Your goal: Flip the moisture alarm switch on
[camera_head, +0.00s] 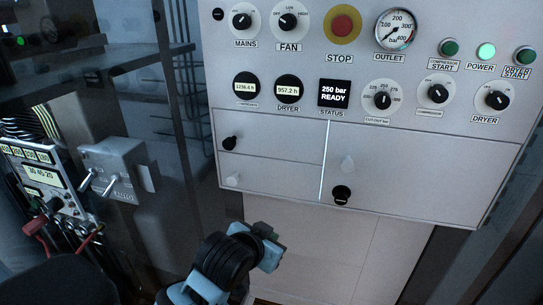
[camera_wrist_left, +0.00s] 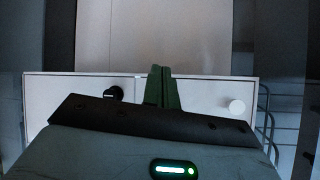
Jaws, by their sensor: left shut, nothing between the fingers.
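The light grey control panel (camera_head: 280,130) fills the upper right of the head view. No label reading moisture alarm can be made out. A grey box (camera_head: 120,165) at left carries two toggle levers (camera_head: 98,183); its label is too small to read. My right gripper is not in view.
Knobs, gauges, a red STOP button (camera_head: 342,26) and a status display (camera_head: 334,93) fill the upper panel. An instrument with cables (camera_head: 45,180) stands at far left. The pale surface below the panel (camera_head: 340,250) looks clear.

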